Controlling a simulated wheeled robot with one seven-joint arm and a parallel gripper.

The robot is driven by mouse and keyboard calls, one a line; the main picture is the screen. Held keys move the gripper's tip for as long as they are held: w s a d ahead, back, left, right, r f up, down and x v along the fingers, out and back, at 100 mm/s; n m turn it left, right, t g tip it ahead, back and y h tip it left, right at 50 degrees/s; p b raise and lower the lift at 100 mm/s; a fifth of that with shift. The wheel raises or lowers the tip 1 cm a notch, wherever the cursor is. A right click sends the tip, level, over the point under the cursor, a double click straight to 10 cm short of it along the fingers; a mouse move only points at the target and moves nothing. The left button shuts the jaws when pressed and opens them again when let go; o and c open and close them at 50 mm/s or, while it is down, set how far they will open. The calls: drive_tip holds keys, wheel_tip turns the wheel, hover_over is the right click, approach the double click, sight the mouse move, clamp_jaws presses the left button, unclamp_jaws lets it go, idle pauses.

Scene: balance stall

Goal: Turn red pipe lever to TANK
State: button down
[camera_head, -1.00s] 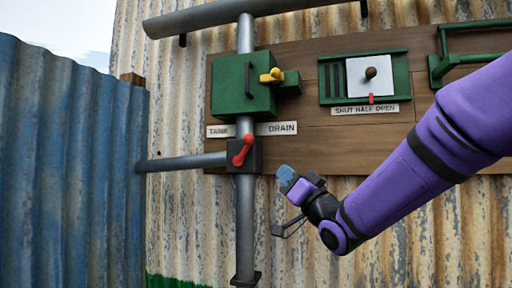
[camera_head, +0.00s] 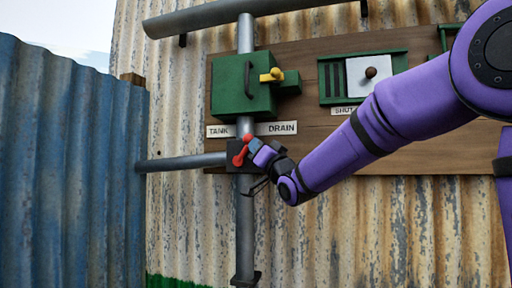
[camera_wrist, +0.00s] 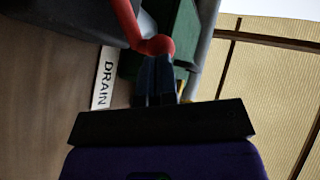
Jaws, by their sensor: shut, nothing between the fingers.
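The red pipe lever (camera_head: 239,156) sits on a dark valve block (camera_head: 234,167) where the grey pipes meet. Its handle tilts up and to the right, toward the DRAIN label (camera_head: 277,128). The TANK label (camera_head: 219,131) is up and to the left of the lever. My gripper (camera_head: 257,149) is shut and empty, with its tips at the right side of the lever's upper end. In the wrist view the shut fingertips (camera_wrist: 160,62) lie right at the red lever's knob (camera_wrist: 157,45); I cannot tell whether they touch.
A green box (camera_head: 236,88) with a yellow lever (camera_head: 272,75) is just above the labels. A green frame with a white sliding panel (camera_head: 361,78) is to the right, partly behind my arm. A vertical pipe (camera_head: 245,225) runs below the valve, with open space around it.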

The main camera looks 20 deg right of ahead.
drive_tip(key=shift+w+a+r, duration=0.1)
drive_tip(key=shift+w, duration=0.05)
drive_tip(key=shift+r, duration=0.2)
idle(0.3)
